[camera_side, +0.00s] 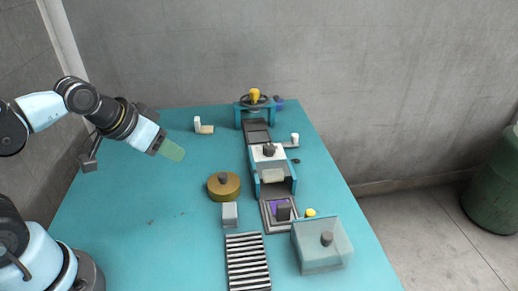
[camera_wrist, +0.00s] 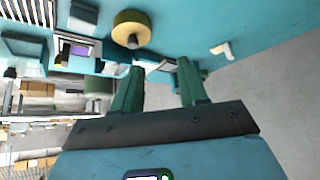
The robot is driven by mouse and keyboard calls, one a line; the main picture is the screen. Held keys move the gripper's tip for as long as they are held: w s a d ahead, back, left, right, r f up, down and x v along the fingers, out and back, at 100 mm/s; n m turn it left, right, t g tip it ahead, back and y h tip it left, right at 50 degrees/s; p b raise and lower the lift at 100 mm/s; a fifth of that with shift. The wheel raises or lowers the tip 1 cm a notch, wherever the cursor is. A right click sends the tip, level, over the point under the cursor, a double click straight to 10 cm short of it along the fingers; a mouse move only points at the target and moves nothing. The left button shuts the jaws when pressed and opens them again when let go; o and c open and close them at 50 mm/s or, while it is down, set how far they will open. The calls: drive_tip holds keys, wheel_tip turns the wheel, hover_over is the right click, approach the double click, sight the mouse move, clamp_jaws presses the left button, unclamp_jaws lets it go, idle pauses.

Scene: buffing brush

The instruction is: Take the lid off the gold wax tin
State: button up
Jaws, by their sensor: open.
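The gold wax tin (camera_side: 224,190) stands near the middle of the teal table in the side view. It is round and gold, with a dark knob (camera_side: 223,178) on top. The lid seems to be on the tin; its seam is too small to tell. In the wrist view the tin (camera_wrist: 131,24) is at the top, beyond the fingers, its knob (camera_wrist: 132,42) facing me. My gripper (camera_side: 174,151) is above the table, up and left of the tin in the side view. Its green fingers (camera_wrist: 160,65) are apart with nothing held between them.
A grey block (camera_side: 229,215) stands just in front of the tin. A striped rack (camera_side: 248,265) and a translucent box (camera_side: 322,255) are nearer. A teal-and-white fixture (camera_side: 271,176) stands right of the tin. A white L-shaped piece (camera_side: 203,127) lies behind. The table's left side is mostly clear.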

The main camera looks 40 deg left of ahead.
drive_tip(key=shift+o, duration=1.2)
drive_tip(key=m+g+h, duration=0.2)
drive_tip(key=m+g, duration=0.3)
drive_tip(key=m, duration=0.2)
approach(222, 175)
drive_tip(key=shift+x, duration=4.45)
drive_tip(key=shift+c, duration=0.5)
clamp_jaws()
